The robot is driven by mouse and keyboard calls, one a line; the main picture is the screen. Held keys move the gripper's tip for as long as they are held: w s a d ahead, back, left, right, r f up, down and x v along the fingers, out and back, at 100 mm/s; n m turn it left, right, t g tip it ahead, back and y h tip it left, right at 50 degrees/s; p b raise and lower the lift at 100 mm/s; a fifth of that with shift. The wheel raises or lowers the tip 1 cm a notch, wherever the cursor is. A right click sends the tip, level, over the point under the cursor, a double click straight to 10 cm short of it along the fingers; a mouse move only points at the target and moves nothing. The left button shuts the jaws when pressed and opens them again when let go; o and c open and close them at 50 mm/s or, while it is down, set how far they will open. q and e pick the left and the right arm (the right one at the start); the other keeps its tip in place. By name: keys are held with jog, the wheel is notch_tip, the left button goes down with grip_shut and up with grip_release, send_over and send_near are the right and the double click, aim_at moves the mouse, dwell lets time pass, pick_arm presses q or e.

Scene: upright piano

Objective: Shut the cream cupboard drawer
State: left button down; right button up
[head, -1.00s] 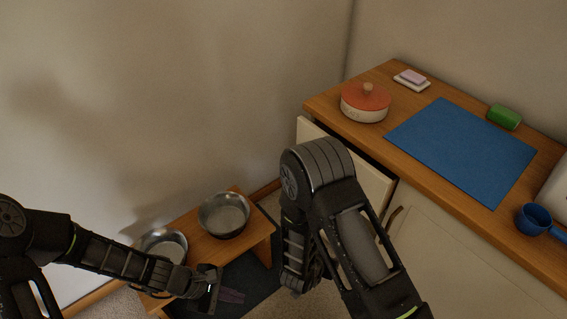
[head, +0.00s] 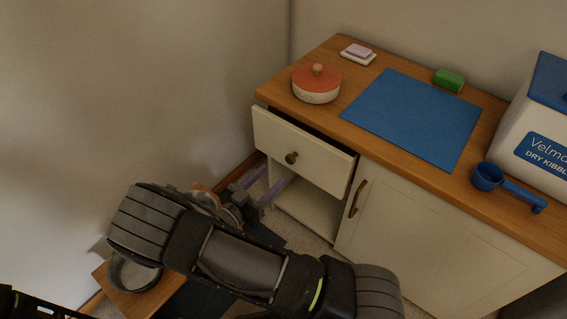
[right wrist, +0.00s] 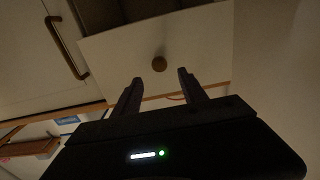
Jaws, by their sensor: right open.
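The cream drawer (head: 320,161) stands part-way out of the cupboard, its dark inside showing behind the top edge of its front. My right gripper (head: 265,184) is open and empty, below and to the left of the knob in the head view. In the right wrist view the drawer front (right wrist: 200,42) fills the upper middle, and the knob (right wrist: 159,64) shows between and beyond the two open fingertips (right wrist: 160,78), with no contact to be seen.
A cupboard door (head: 430,235) adjoins the drawer. A low bowl stand (head: 130,304) is at lower left.

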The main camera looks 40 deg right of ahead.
aim_at(288, 160)
jog(key=x, duration=0.7)
jog(key=shift+b, duration=0.4)
jog(key=shift+c, duration=0.3)
grip_shut()
dwell(0.6)
